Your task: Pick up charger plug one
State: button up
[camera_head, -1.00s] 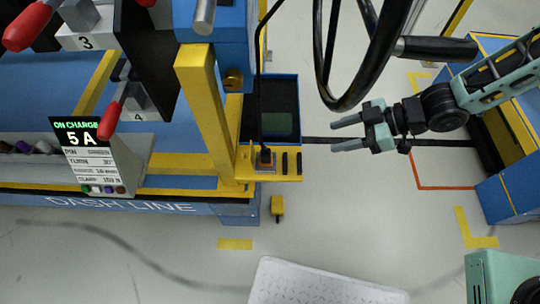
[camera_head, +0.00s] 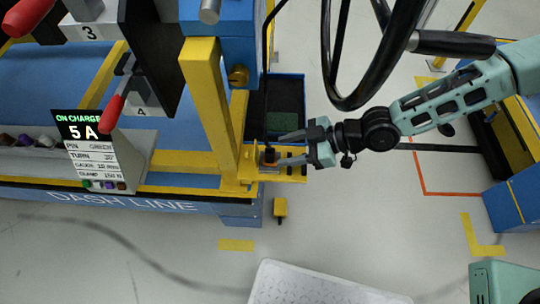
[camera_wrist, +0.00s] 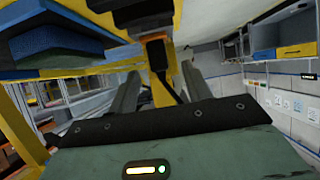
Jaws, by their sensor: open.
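The black charger plug (camera_head: 269,155) sits upright at the yellow bracket (camera_head: 291,174) on the dash stand, with a black cable rising from its top. In the wrist view a black block with an orange band (camera_wrist: 157,54), which looks like the plug, shows ahead between my fingers. My gripper (camera_head: 281,149) is open and empty, reaching in from the right with its fingertips close to the plug. One finger lies above and one below the plug's level in the head view. I cannot tell whether either finger touches it.
A black steering wheel (camera_head: 374,60) hangs above my arm. A yellow post (camera_head: 210,108) stands just left of the bracket. A dark-lined blue bin (camera_head: 288,108) lies behind the plug. Two black slots or pegs show right of the plug.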

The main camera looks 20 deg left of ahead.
aim_at(270, 151)
jog(key=x, duration=0.5)
jog(key=shift+a+r, duration=0.15)
jog(key=shift+a, duration=0.1)
grip_shut()
